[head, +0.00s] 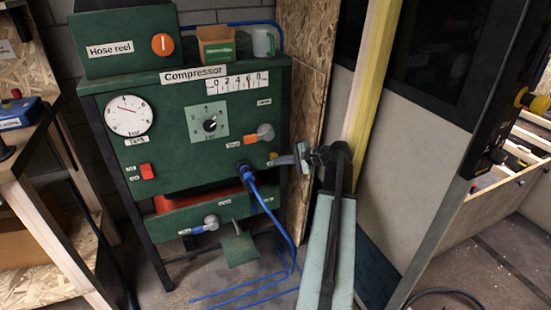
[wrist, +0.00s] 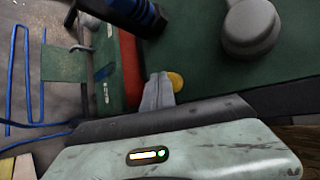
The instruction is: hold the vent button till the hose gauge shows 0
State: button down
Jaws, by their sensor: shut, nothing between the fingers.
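The green compressor panel (head: 180,150) faces me in the head view. A small yellow button (head: 272,155) sits near its right edge, with an unreadable label below it; it shows as a yellow disc in the wrist view (wrist: 176,81). My gripper (head: 280,160) is shut and empty, its tip at the button. In the wrist view the grey fingertips (wrist: 158,92) partly overlap the disc; I cannot tell whether they touch or press it. The white strip gauge (head: 238,83), marked 0 to 8, has a red pointer near 6. The round Tank gauge (head: 129,115) has a red needle.
An orange-and-grey valve handle (head: 262,134) sits just above the button. A blue hose plug (head: 247,174) is below left, its blue hose (head: 285,225) hanging to the floor. A chipboard wall (head: 305,90) stands close on the right. A lower valve (head: 210,223) is further down.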

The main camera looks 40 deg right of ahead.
jog(key=shift+w+d, duration=0.2)
jog(key=shift+w, duration=0.2)
jog(key=shift+s, duration=0.1)
dwell(2.0)
jog(key=shift+s+a, duration=0.4)
jog(key=shift+s, duration=0.45)
jog(key=s, duration=0.1)
jog(key=s+a, duration=0.1)
jog(key=s, duration=0.1)
jog(key=s+a, duration=0.1)
jog(key=shift+s, duration=0.3)
